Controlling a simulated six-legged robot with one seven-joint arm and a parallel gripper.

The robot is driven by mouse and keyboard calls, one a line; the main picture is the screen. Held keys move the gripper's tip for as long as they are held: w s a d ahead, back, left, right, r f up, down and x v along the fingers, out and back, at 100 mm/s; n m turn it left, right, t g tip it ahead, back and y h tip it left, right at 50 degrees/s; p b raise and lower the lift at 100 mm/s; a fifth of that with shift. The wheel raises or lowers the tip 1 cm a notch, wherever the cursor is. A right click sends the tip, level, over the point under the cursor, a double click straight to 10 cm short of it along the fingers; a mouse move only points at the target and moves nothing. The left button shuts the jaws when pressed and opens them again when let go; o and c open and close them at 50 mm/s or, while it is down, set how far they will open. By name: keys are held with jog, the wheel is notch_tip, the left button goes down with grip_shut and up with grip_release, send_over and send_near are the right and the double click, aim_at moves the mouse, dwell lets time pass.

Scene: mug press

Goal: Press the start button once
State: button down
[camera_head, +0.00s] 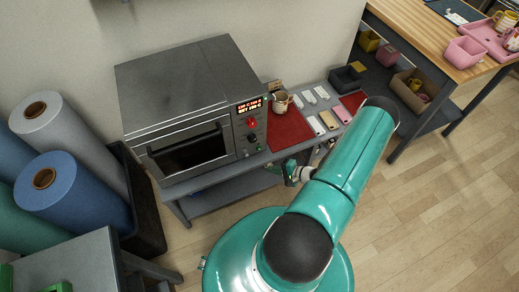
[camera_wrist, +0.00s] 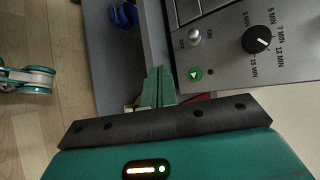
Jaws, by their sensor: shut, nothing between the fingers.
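The start button is the round green button with a white triangle (camera_wrist: 195,74) on the grey control panel in the wrist view. My gripper (camera_wrist: 159,72) is shut and empty. Its green fingertips lie just left of the button in the wrist view and seem apart from it. In the camera_head view my gripper (camera_head: 288,169) is in front of the oven-like press (camera_head: 180,90), right of its panel's lower part. The button is too small there to make out clearly.
Above the button is an on/off toggle switch (camera_wrist: 194,38); a dark indicator (camera_wrist: 210,71) and a timer knob (camera_wrist: 258,39) are to its right. The press shows a lit display (camera_head: 249,106). Right of it are a red mat (camera_head: 285,132) and a mug (camera_head: 281,101).

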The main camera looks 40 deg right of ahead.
aim_at(259, 148)
jog(key=shift+s+f, duration=0.1)
jog(key=shift+f, duration=0.2)
jog(key=shift+w+d, duration=0.4)
jog(key=shift+w, duration=1)
jog(key=shift+w+d, duration=0.4)
jog(key=shift+w, duration=1)
jog(key=shift+w+d, duration=0.4)
jog(key=shift+w, duration=1)
jog(key=shift+w, duration=0.15)
jog(key=shift+w+d, duration=0.1)
jog(key=shift+w, duration=0.2)
jog(key=shift+w+d, duration=0.15)
jog(key=shift+w, duration=0.25)
jog(key=shift+s+a, duration=0.25)
jog(key=shift+s, duration=0.6)
